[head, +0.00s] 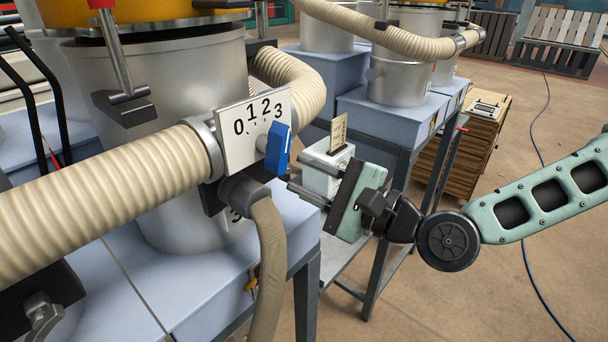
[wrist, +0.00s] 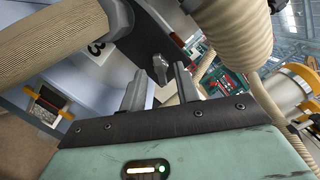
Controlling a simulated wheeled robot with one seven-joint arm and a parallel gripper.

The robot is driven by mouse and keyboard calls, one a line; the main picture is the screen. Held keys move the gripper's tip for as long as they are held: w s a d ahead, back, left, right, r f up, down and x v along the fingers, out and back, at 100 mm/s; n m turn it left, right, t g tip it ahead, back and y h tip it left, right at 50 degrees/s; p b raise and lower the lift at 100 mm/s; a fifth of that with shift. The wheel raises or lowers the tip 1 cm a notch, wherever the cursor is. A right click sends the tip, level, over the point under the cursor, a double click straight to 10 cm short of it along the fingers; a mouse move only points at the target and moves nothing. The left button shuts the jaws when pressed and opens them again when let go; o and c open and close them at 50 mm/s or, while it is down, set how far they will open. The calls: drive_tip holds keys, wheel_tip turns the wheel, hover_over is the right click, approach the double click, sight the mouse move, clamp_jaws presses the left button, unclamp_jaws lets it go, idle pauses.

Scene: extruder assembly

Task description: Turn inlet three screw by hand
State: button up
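In the wrist view, a small grey wing-shaped screw (wrist: 160,69) shows against a dark plate (wrist: 150,30), between and just beyond my fingertips. A label "3" (wrist: 96,47) is on the grey surface to its left. My gripper (head: 291,173) is open, with its two fingers pointing left in the head view, close to the dial plate (head: 238,138) and the blue pointer (head: 278,148), which is by the 3. The wrist view shows the fingers (wrist: 160,78) apart and nothing clamped. The screw is not clearly visible in the head view. I cannot tell whether a finger touches it.
A thick ribbed hose (head: 90,185) joins behind the dial plate, and a thinner hose (head: 268,255) hangs below it. A white box (head: 326,168) with a card stands behind my gripper. Blue-grey machine tables (head: 390,120) stand behind. The floor at right is mostly clear.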

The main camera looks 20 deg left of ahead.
drive_tip(key=shift+s+v, duration=0.15)
drive_tip(key=shift+v, duration=1.1)
drive_tip(key=shift+s+v, duration=0.15)
drive_tip(key=shift+v, duration=1.05)
drive_tip(key=shift+r, duration=0.2)
